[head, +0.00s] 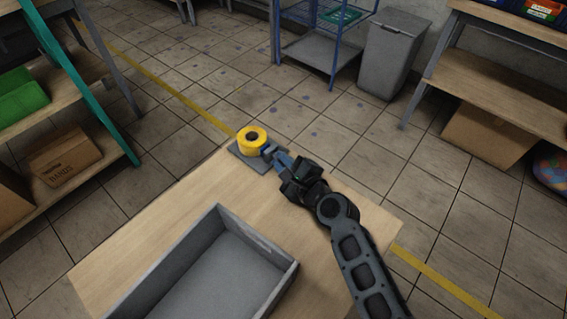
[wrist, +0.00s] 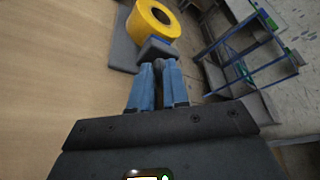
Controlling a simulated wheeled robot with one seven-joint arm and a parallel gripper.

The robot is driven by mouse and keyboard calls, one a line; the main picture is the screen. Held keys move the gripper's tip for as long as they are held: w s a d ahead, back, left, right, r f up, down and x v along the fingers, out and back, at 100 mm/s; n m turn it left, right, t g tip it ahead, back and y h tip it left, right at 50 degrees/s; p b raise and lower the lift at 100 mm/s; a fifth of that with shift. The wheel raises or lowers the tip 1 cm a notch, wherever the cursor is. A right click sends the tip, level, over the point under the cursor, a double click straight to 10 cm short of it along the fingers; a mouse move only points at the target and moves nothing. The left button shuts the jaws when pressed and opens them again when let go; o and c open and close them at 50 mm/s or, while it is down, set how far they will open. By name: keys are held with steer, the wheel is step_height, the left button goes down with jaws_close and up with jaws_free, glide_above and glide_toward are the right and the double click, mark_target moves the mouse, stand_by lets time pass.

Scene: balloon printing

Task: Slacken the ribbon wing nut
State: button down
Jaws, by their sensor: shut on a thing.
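The yellow ribbon roll (head: 252,140) stands on a grey base plate (head: 240,152) at the far corner of the table. It also shows at the top of the wrist view (wrist: 152,20). A small blue-grey block (wrist: 157,48) sits beside the roll, on the side facing my gripper. My gripper (head: 275,156) reaches this side, and its two blue fingers (wrist: 159,70) are shut on the wing nut (wrist: 158,66). Only a small dark part of the nut shows between the fingertips. Its exact shape and turn are hidden.
An open grey tray (head: 282,281) takes up the near part of the wooden table (head: 130,240). The tabletop left and right of it is bare. A blue wire rack (head: 335,50) and a grey bin (head: 390,60) stand on the floor beyond.

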steer(key=shift+a+r, duration=0.1)
steer(key=shift+a, duration=0.1)
stand_by(0.4)
steer(key=c, duration=1.2)
jaws_free()
steer(key=shift+o, duration=0.2)
steer(key=shift+d, duration=0.1)
steer(key=shift+p+v, duration=0.45)
steer(key=shift+v, duration=3.35)
